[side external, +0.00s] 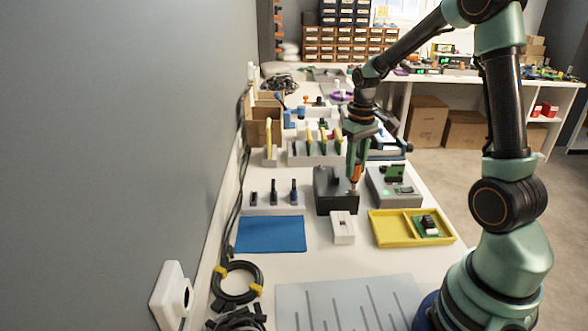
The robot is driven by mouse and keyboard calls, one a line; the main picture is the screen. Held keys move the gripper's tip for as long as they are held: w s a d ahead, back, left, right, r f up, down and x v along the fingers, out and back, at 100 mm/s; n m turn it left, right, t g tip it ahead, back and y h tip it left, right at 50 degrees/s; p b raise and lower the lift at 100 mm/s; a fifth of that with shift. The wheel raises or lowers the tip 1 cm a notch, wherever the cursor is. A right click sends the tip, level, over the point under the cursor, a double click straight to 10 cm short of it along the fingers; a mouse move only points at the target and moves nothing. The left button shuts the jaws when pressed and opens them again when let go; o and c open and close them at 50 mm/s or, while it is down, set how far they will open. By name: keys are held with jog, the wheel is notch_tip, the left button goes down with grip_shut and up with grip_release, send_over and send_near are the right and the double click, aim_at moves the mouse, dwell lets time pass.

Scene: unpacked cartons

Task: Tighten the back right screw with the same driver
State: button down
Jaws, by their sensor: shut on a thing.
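My gripper (357,152) is shut on an orange-handled driver (356,174) and holds it about upright, tip down. The driver is over the right part of a dark grey box (330,188) on the white bench. Its tip is at or just above the top of the box near the right edge; I cannot tell if it touches a screw. The screws are too small to make out from here.
A grey device with a green board (393,185) stands close on the right. A yellow tray (385,228), a small white block (343,228) and a blue mat (271,234) lie in front. A rack of tools (315,150) stands behind. A grey wall bounds the left.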

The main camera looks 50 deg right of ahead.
jog(key=m, duration=1.2)
jog(key=shift+m, duration=0.3)
jog(key=m, duration=0.4)
jog(key=shift+m, duration=0.4)
jog(key=shift+n, duration=1)
jog(key=shift+r, duration=2.25)
